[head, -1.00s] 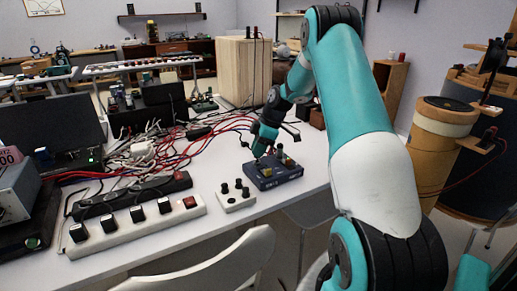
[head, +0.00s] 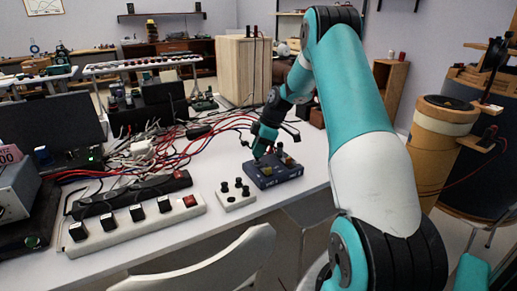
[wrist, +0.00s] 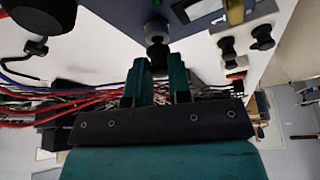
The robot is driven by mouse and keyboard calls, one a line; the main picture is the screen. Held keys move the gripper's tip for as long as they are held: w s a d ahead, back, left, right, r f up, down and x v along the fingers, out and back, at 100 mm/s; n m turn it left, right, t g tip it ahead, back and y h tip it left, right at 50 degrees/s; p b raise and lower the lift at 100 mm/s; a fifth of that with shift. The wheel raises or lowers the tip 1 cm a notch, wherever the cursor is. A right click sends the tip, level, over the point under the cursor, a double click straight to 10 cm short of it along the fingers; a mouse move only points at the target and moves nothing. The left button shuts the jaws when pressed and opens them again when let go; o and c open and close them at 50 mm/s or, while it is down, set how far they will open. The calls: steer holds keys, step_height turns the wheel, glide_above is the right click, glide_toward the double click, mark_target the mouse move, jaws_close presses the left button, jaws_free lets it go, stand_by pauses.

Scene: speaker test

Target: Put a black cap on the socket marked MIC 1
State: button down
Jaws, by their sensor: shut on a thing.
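My gripper (wrist: 159,62) is shut on a small black cap (wrist: 157,56), seen between its teal fingertips in the wrist view. The cap is right at the edge of the dark blue socket box (head: 280,176), whose face also shows in the wrist view (wrist: 110,12). A round dark fitting (wrist: 155,29) on the box lies just beyond the held cap, in line with it; I cannot tell whether they touch. No MIC 1 marking is legible. In the head view my gripper (head: 258,157) is low at the box's left back side.
A white plate (head: 237,203) with several black caps stands left of the box. A white power strip (head: 135,228) with black plugs lies further left. Red cables (head: 80,172) run behind. The table's front edge and a chair back (head: 225,262) are close.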

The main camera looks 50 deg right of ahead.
steer(key=shift+f+b, duration=0.4)
steer(key=shift+f, duration=0.2)
steer(key=c, duration=1)
jaws_free()
steer(key=shift+o, duration=0.2)
steer(key=shift+r+p, duration=2.75)
steer(key=shift+r, duration=1.05)
